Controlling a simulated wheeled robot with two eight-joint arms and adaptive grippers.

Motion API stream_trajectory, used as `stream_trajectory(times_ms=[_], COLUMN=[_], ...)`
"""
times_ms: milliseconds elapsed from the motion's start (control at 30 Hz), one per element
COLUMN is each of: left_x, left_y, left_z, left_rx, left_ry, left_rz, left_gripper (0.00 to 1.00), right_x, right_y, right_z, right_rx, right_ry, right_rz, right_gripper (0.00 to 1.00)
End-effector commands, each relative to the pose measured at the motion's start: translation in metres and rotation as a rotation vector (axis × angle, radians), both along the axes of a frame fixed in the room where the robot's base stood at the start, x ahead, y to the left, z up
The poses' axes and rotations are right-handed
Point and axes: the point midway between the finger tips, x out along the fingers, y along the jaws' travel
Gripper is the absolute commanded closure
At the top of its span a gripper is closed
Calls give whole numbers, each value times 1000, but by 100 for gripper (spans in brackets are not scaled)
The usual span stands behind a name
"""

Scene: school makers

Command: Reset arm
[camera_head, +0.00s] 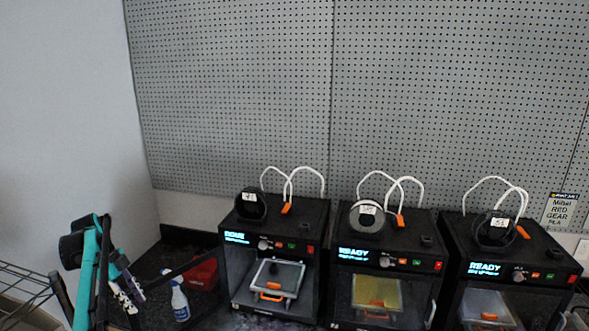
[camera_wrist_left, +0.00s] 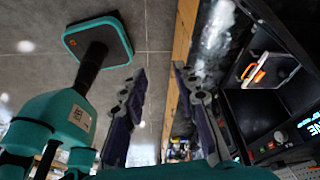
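My left gripper (camera_head: 133,298) is at the lower left of the head view, to the left of the printers, fingers pointing down. In the left wrist view the two fingers of my left gripper (camera_wrist_left: 160,70) stand apart with nothing between them, so it is open and empty. My teal left arm (camera_head: 86,275) comes up from the bottom left edge. My right gripper is in neither view.
Three black printers stand on the counter: the left (camera_head: 240,285) reads DONE, the middle (camera_head: 343,290) and right (camera_head: 460,285) read READY. A spray bottle (camera_head: 179,300) and red object (camera_head: 203,275) stand left of them. A wire rack (camera_head: 25,290) is at far left.

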Motion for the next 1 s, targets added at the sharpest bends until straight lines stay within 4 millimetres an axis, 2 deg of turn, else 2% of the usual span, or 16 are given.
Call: stream_trajectory(times_ms=[267,367,567,767,867,1000], left_x=[-8,-21,-63,-123,-156,-204], left_y=[-52,-82,-146,-201,-224,-252], left_z=[15,20,18,-6,-27,-67], left_rx=[78,112,154,136,105,33], left_ry=[0,-12,-61,-128,-165,-212], left_rz=[209,334,617,896,1030,1211], left_gripper=[70,70,70,70,70,70], right_x=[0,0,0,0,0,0], right_y=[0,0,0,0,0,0], right_z=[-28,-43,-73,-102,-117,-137], right_rx=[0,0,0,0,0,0], right_ry=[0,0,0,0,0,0], right_rz=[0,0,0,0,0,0], right_gripper=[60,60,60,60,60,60])
